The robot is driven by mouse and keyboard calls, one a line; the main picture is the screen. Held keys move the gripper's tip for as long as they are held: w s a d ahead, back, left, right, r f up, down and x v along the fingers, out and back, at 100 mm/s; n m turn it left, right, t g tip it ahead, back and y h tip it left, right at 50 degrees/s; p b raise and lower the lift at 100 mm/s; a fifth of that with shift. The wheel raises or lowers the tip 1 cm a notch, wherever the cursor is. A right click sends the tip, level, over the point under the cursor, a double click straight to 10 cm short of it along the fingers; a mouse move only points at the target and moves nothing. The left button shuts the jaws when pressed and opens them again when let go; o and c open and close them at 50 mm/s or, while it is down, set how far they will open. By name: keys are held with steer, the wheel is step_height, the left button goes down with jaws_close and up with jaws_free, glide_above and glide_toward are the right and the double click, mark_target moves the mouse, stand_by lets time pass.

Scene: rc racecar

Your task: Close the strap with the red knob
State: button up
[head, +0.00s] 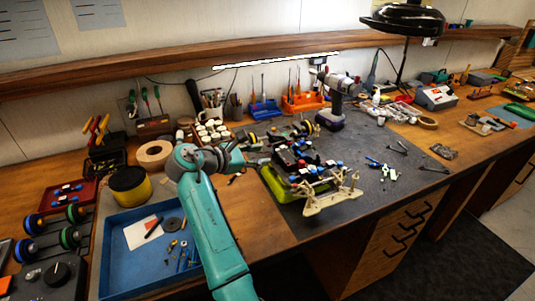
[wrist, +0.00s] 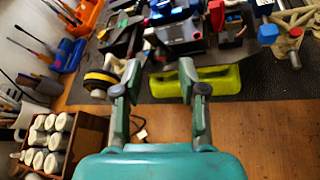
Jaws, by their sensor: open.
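The RC racecar (head: 300,165) stands on a lime-green stand (head: 277,184), with black parts and small red and blue knobs on top. In the wrist view its dark chassis (wrist: 178,36) is at the top, above the green stand (wrist: 215,78). A red part (wrist: 216,14) shows right of a blue block, cut by the top edge. A blue knob (wrist: 268,33) lies further right. I cannot tell which part is the red-knob strap or how it lies. My gripper (wrist: 160,72) is open and empty, its fingers pointing at the car's near side. It also shows left of the car (head: 240,157).
A blue tray (head: 118,259) with small parts lies left of my arm. A wooden rack of white bottles (wrist: 62,135) is at lower left in the wrist view. A drill (head: 333,100) stands behind the car. The dark mat right of the car holds a few tools.

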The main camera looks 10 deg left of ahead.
mark_target(271, 154)
steer(key=shift+x, duration=1.95)
steer(key=shift+c, duration=0.2)
jaws_close()
